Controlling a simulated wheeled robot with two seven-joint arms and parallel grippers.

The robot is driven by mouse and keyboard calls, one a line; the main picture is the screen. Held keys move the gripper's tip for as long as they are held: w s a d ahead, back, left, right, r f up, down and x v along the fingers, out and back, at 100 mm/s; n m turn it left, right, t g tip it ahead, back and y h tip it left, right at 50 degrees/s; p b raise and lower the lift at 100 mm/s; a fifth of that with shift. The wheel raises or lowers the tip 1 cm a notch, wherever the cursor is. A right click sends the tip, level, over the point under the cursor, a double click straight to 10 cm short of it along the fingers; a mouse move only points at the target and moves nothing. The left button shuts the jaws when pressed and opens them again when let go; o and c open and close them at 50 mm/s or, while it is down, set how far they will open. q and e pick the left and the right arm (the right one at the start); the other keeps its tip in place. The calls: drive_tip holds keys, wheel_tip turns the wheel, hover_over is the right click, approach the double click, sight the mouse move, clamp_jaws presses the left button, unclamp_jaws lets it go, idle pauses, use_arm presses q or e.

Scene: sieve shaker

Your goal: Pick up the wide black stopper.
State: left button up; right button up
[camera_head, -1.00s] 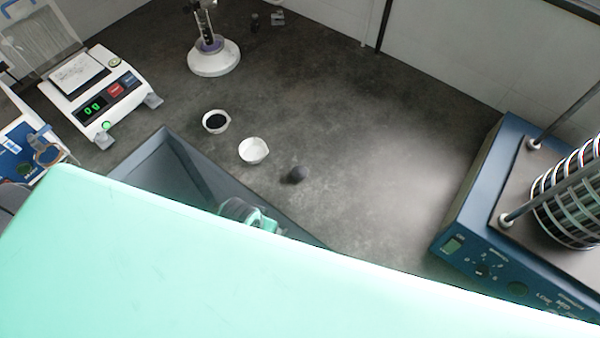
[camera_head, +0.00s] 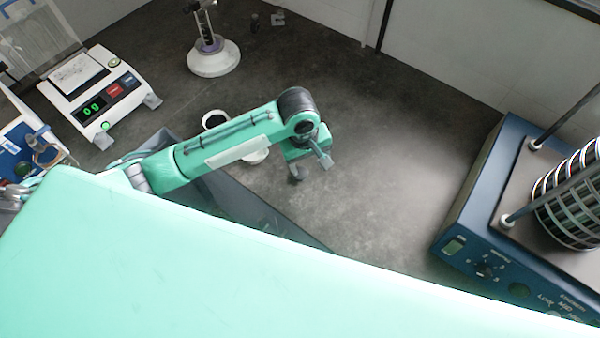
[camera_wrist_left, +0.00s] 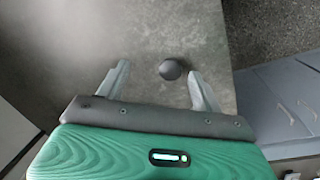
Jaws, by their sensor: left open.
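The black stopper (camera_head: 295,175) is a small dark round piece on the grey bench, partly hidden by my left gripper in the head view. My left gripper (camera_head: 311,167) is open and points down over it. In the left wrist view the stopper (camera_wrist_left: 170,69) shows as a dark disc between the two fingertips, closer to the right finger. Both fingers of the left gripper (camera_wrist_left: 159,71) look clear of it. How high the fingers are above it is hard to tell. My right gripper is not in view.
A white dish with black contents (camera_head: 214,119) and a second white dish (camera_head: 257,157) sit behind my left arm, partly hidden. The blue shaker (camera_head: 480,205) stands right, a balance (camera_head: 95,95) left. Bench right of the gripper is clear.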

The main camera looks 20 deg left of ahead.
use_arm(q)
drive_tip(key=w+a+r+n+y, duration=0.1)
drive_tip(key=w+a+r+n, duration=0.1)
drive_tip(key=a+n, duration=0.1)
drive_tip(key=p, duration=0.1)
hover_over(300, 172)
drive_tip(key=shift+g, duration=0.3)
wheel_tip(300, 172, down, 8)
drive_tip(key=shift+a+r, duration=0.1)
drive_tip(key=shift+r, duration=0.05)
drive_tip(key=shift+f+p, duration=0.5)
drive_tip(key=shift+f, duration=0.1)
wheel_tip(300, 172, down, 4)
drive_tip(key=shift+r+p, duration=0.25)
drive_tip(key=shift+p, duration=0.3)
drive_tip(key=shift+f, duration=0.45)
drive_tip(key=c, duration=1)
drive_tip(key=shift+c, duration=0.2)
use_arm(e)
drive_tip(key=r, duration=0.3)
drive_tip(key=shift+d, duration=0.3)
